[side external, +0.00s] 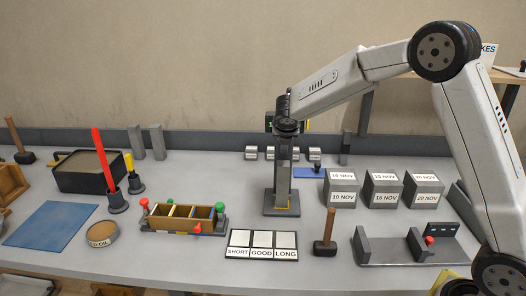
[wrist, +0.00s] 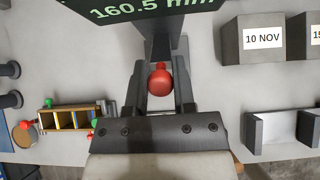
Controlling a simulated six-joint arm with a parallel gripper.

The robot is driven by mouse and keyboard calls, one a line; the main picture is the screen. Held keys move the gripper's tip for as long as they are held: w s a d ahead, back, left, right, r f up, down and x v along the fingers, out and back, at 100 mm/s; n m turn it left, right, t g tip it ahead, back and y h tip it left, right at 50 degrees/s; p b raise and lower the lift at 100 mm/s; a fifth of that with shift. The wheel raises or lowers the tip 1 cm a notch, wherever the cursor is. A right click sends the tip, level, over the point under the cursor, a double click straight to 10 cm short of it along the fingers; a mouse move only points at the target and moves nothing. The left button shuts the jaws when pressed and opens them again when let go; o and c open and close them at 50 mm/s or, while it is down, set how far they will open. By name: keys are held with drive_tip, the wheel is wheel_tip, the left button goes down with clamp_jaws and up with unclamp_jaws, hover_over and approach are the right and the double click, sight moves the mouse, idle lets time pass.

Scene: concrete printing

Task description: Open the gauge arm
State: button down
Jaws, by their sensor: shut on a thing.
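The gauge (side external: 281,208) stands near the middle of the bench as an upright dark stand on a grey base. Its display (wrist: 150,8) reads 160.5 mm in green in the wrist view; in the side view it is mostly hidden behind my wrist. A red knob (wrist: 159,80) sits between my gripper's two fingers in the wrist view. My gripper (wrist: 160,85) is shut on this knob. In the side view my gripper (side external: 286,128) is at the top of the gauge stand, and the knob is hidden there. How far the gauge arm is open cannot be told.
Three labelled concrete cubes (side external: 381,190) stand to the right. A grey fixture with a red knob (side external: 429,240) is at the right front. A three-part mould (side external: 184,218) is to the left.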

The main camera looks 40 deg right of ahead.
drive_tip(key=shift+w+d+r, duration=0.2)
drive_tip(key=shift+w+r, duration=0.05)
drive_tip(key=shift+r, duration=0.1)
drive_tip(key=shift+c, duration=2.3)
unclamp_jaws()
drive_tip(key=shift+f, duration=0.1)
drive_tip(key=shift+s, duration=0.1)
drive_tip(key=shift+a, duration=0.1)
drive_tip(key=v, duration=0.7)
drive_tip(key=shift+s+r, duration=0.2)
drive_tip(key=shift+r, duration=0.1)
drive_tip(key=shift+a, duration=0.15)
